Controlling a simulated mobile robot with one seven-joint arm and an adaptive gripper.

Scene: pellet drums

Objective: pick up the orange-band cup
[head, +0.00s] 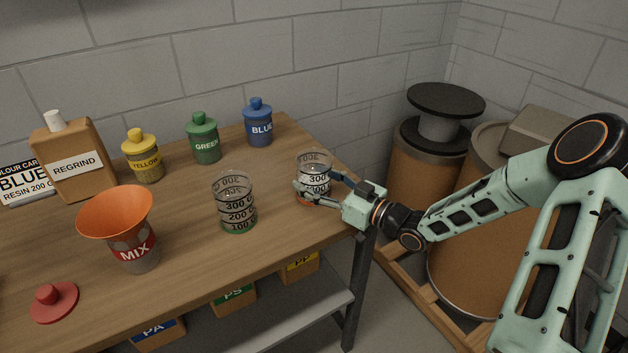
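The orange-band cup (314,162) is a clear measuring cup with dark markings and orange near its base. It stands upright at the right end of the wooden table. My gripper (316,182) is at this cup from the right, with one finger across its front and the other at its right rear side. The fingers are apart with the cup between them. I cannot tell whether both touch it. The fingers partly hide the cup's lower half. A similar clear cup with a green band (237,203) stands to the left, apart from my gripper.
An orange funnel (115,212) sits on a MIX cup (136,252). A red lid (54,302) lies front left. Large drums (480,240) stand right of the table.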

